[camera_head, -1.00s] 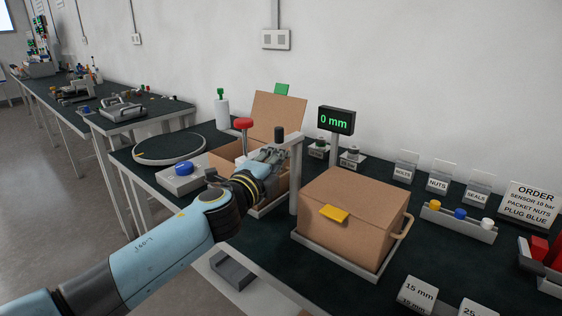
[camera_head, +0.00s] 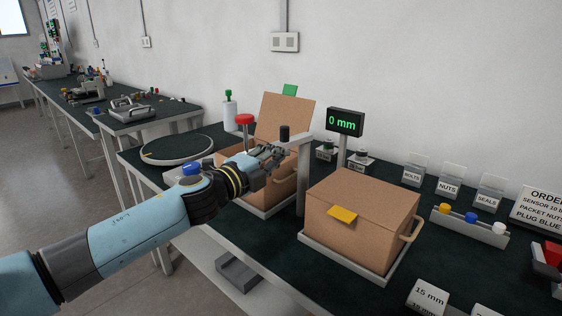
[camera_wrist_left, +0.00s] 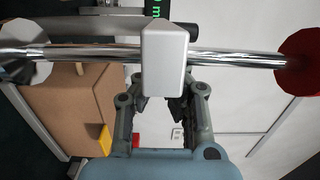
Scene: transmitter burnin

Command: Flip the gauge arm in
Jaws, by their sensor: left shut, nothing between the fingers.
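The gauge arm (camera_head: 293,141) is a grey bar with a black knob (camera_head: 284,132), on top of a grey post (camera_head: 302,180) beside the display reading 0 mm (camera_head: 345,122). It points left, toward the open carton (camera_head: 281,118). My left gripper (camera_head: 282,153) is shut and empty, just under the bar's knob end; contact cannot be told. In the left wrist view its fingertips (camera_wrist_left: 172,108) show behind a pale block on a chrome rod (camera_wrist_left: 225,58) with a red head (camera_wrist_left: 300,60). My right gripper is not in view.
A closed cardboard box (camera_head: 360,225) with a yellow tab stands on a tray right of the post. A red-topped plunger (camera_head: 244,119) and a blue button (camera_head: 191,169) are close to my left arm. Label stands and a cap holder (camera_head: 470,224) line the right.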

